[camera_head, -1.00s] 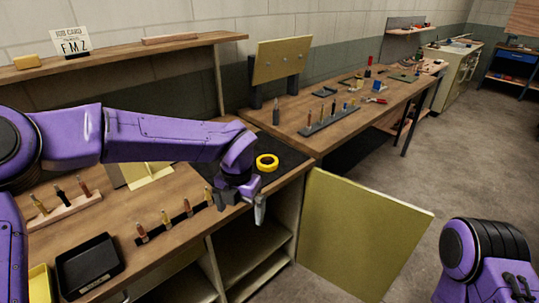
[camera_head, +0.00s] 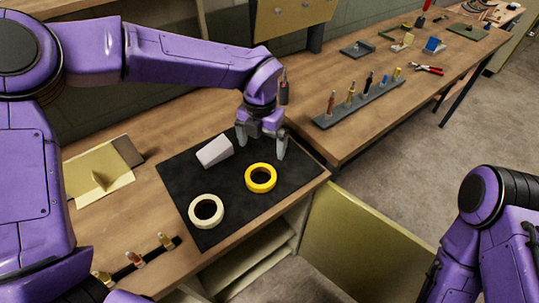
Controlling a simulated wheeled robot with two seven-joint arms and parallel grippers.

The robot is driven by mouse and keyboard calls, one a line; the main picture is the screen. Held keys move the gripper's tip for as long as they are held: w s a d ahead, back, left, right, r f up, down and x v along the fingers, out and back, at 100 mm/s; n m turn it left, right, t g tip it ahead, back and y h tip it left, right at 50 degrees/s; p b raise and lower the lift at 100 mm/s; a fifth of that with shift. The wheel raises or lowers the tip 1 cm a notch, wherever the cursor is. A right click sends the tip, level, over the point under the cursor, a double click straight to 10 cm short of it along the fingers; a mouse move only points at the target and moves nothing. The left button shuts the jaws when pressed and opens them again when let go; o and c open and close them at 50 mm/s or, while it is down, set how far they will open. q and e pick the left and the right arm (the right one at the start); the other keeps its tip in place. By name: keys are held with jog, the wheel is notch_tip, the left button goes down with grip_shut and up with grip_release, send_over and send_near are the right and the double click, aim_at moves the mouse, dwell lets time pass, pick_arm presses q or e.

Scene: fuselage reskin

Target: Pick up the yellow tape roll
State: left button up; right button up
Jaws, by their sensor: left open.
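The yellow tape roll (camera_head: 261,190) lies flat on a black mat (camera_head: 183,186) on the wooden bench. My left gripper (camera_head: 262,151) is just behind the roll, above the mat, with its fingers pointing down. It is open and empty, its two fingers standing apart. The whole roll shows, with its dark centre hole, and nothing covers it. My right arm (camera_head: 482,240) is at the lower right, and its gripper is not in view.
A cream tape roll (camera_head: 192,212) and a grey-white block (camera_head: 215,151) lie on the same mat. A tool rack (camera_head: 358,105) stands on the adjoining bench. An olive panel (camera_head: 375,245) leans in front of the bench. A yellow-green bracket (camera_head: 95,168) sits to the left.

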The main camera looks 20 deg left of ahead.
aim_at(261, 180)
pick_arm(q)
jog(key=s+f+p, duration=0.1)
jog(key=s+f, duration=0.1)
jog(key=s+f+p, duration=0.1)
jog(key=s+f, duration=0.1)
jog(key=shift+f, duration=0.35)
jog(key=shift+f+p, duration=0.4)
jog(key=shift+f, duration=0.4)
jog(key=w+f, duration=0.2)
jog(key=f, duration=0.1)
jog(key=shift+f, duration=0.15)
jog(key=shift+w+f, duration=0.25)
jog(key=shift+w, duration=0.05)
jog(key=shift+s+r, duration=0.25)
jog(key=shift+s, duration=0.15)
jog(key=c, duration=0.3)
jog(key=shift+s+r, duration=0.15)
jog(key=shift+s, duration=0.05)
jog(key=c, duration=0.6)
jog(key=shift+w, duration=0.25)
pick_arm(e)
jog(key=s+r, duration=0.1)
jog(key=r, duration=0.2)
jog(key=shift+s, duration=0.4)
